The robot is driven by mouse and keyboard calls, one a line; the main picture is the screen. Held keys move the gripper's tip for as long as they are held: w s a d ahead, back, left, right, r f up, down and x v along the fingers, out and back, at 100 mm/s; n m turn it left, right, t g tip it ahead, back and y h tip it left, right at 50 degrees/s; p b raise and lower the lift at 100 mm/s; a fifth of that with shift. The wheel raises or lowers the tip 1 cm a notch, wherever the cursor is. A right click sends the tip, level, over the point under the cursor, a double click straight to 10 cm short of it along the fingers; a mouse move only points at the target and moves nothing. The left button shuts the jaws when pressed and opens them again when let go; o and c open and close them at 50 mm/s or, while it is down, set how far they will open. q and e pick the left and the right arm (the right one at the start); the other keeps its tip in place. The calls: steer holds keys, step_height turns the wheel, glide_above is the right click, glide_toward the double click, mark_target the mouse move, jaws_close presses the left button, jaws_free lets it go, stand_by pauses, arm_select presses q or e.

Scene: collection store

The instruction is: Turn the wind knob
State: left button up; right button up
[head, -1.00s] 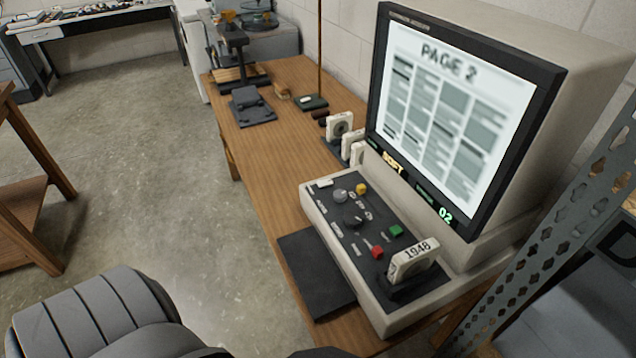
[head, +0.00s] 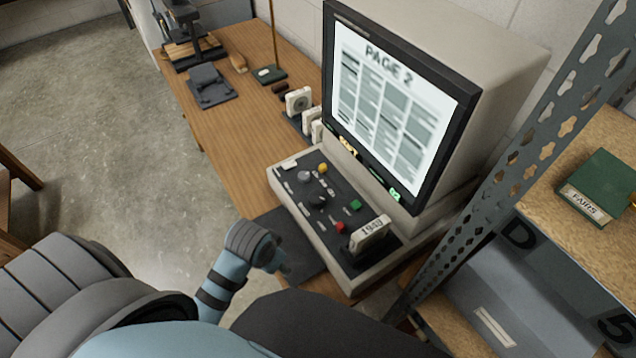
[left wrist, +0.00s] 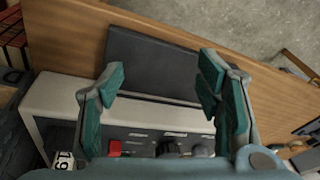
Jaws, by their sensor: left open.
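The reader's control panel (head: 292,208) sits below its screen. A black knob (head: 318,201) is mid-panel, with a silver knob (head: 305,177) and a yellow button (head: 323,167) farther back. The labels are too small to tell which is the wind knob. My left gripper (head: 283,267) is over the dark mat at the panel's near left edge, apart from the knobs. In the left wrist view the left gripper (left wrist: 160,88) is open and empty, with the black knob (left wrist: 168,149) low between the fingers. My right gripper is not in view.
The screen (head: 392,105) reads PAGE 2. A red button (head: 339,227), a green button (head: 356,205) and an upright box marked 1948 (head: 369,235) are at the panel's near end. A perforated metal post (head: 505,155) stands right. The dark mat (head: 300,245) is bare.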

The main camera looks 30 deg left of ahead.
arm_select(q)
steer(key=w+r+m+g, duration=0.15)
steer(key=w+r, duration=0.35)
steer(key=w, duration=0.7)
steer(key=m+g+h, duration=0.1)
steer(key=m, duration=0.1)
glide_toward(318, 196)
step_height(318, 196, down, 9)
steer(key=b, duration=0.4)
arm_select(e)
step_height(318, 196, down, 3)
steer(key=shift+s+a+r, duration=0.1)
arm_select(q)
steer(key=c, duration=1.2)
steer(key=shift+o, duration=0.2)
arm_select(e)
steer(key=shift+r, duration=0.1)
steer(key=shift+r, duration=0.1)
